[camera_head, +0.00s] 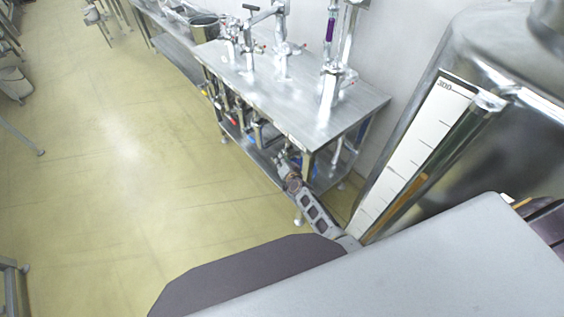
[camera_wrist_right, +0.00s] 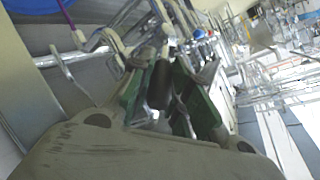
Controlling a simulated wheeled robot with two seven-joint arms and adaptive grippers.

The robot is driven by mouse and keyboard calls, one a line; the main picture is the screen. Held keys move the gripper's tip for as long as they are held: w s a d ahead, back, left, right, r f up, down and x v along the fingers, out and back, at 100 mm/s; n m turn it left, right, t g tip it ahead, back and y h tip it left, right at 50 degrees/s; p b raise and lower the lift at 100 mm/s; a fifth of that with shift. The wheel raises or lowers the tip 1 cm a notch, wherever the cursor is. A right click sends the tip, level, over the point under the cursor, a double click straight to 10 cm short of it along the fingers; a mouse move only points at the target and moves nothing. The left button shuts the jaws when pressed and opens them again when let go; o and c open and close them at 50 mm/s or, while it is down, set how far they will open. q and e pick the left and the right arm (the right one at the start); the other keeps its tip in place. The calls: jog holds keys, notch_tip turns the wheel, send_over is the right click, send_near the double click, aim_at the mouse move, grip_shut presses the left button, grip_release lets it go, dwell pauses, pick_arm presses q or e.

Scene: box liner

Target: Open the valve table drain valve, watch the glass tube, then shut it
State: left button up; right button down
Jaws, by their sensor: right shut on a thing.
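The valve table (camera_head: 300,100) is a steel table with pipes and valves on top and several small valves along its front edge. My right gripper (camera_head: 284,160) is at the near front corner, below the tabletop. In the right wrist view its green-lined fingers (camera_wrist_right: 160,92) are shut on a dark valve handle (camera_wrist_right: 161,80). Whether the valve is open or closed cannot be told. The glass tube (camera_head: 445,148) stands on the steel tank at right, beside a white scale (camera_head: 414,143) marked 300 at the top. Amber colour shows in the tube's lower part. My left gripper is out of view.
The steel tank (camera_head: 510,150) stands close to the table's near end. A red-handled valve (camera_head: 233,118) is farther along the table front. A lower shelf (camera_head: 262,160) lies under the tabletop. The yellowish floor (camera_head: 120,180) at left is clear.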

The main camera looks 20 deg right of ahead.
jog(key=c, duration=1.4)
grip_release()
jog(key=shift+d+r, duration=0.1)
jog(key=shift+d, duration=0.1)
jog(key=shift+o, duration=0.4)
jog(key=shift+a, duration=0.2)
jog(key=shift+s, duration=0.25)
jog(key=shift+s+a+r, duration=0.1)
jog(key=shift+s+r, duration=0.1)
jog(key=shift+s, duration=0.5)
jog(key=v, duration=1)
jog(key=shift+r, duration=0.1)
